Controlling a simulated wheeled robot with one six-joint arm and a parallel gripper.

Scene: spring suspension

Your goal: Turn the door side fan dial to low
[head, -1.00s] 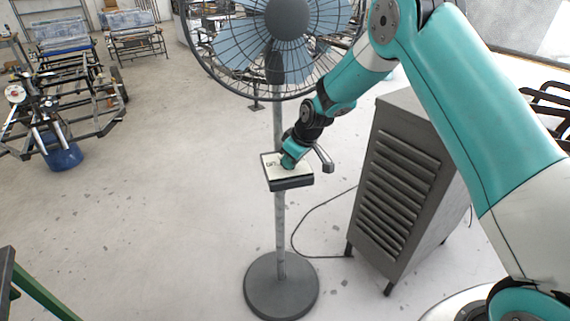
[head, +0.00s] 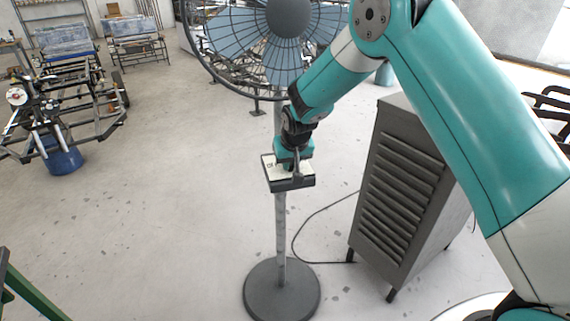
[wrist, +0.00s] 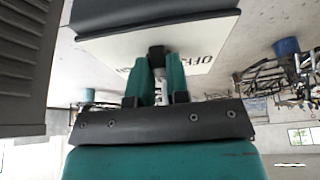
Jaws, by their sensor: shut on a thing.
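The pedestal fan (head: 281,210) stands in the middle of the head view, with a control box (head: 290,184) on its pole. The box has a pale top panel with dark lettering. In the wrist view the panel (wrist: 205,42) shows part of the word OFF. My gripper (head: 291,163) is over the panel. In the wrist view its teal fingers (wrist: 160,72) are shut on the small dark dial (wrist: 157,52). The dial's pointer and the other labels are mostly hidden by the fingers.
A grey louvered cabinet (head: 408,190) stands close to the right of the fan, with a cable on the floor between them. The fan's round base (head: 282,292) is below. A metal frame cart (head: 75,110) is at left. Floor left of the fan is clear.

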